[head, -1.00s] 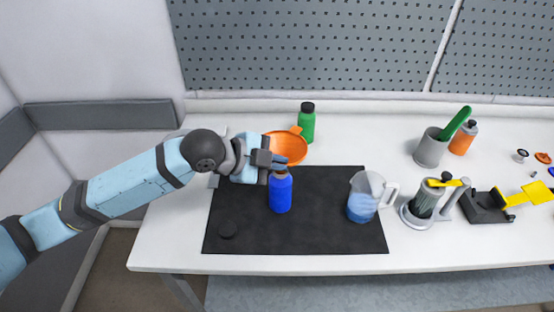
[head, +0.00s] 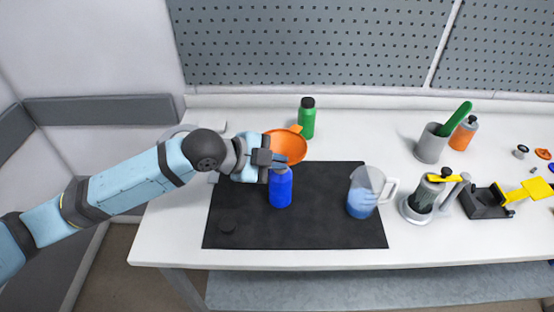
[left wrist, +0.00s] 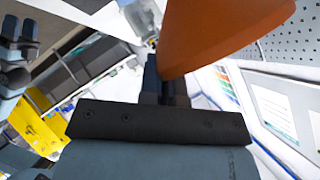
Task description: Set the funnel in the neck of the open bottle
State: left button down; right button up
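An orange funnel (head: 292,145) is at the tip of my left gripper (head: 275,160), above and behind the blue bottle. The gripper looks shut on the funnel's near side. In the left wrist view the funnel (left wrist: 222,32) looms large against my fingers (left wrist: 165,85). The blue bottle (head: 281,189) stands upright on the black mat (head: 325,225). Its neck is just under the gripper and partly hidden, so I cannot tell whether the spout touches it. A dark round cap (head: 228,227) lies on the mat's front left.
A capped green bottle (head: 307,120) stands behind the funnel. A clear jug (head: 362,195) of blue liquid stands on the mat's right. Further right are a grey cup (head: 431,146), an orange bottle (head: 463,135), a glass press-like vessel (head: 423,198) and a black-and-yellow device (head: 487,203).

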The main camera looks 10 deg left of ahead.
pick_arm(q)
jog(key=shift+f, duration=0.3)
dwell(0.5)
jog(key=c, duration=0.9)
grip_release()
jog(key=shift+r, duration=0.1)
jog(key=s+r+p, duration=0.2)
jog(key=p, duration=0.1)
jog(key=s+r+p, duration=0.2)
jog(key=p, duration=0.1)
jog(key=shift+d+r, duration=0.15)
jog(key=shift+r, duration=0.05)
dwell(0.8)
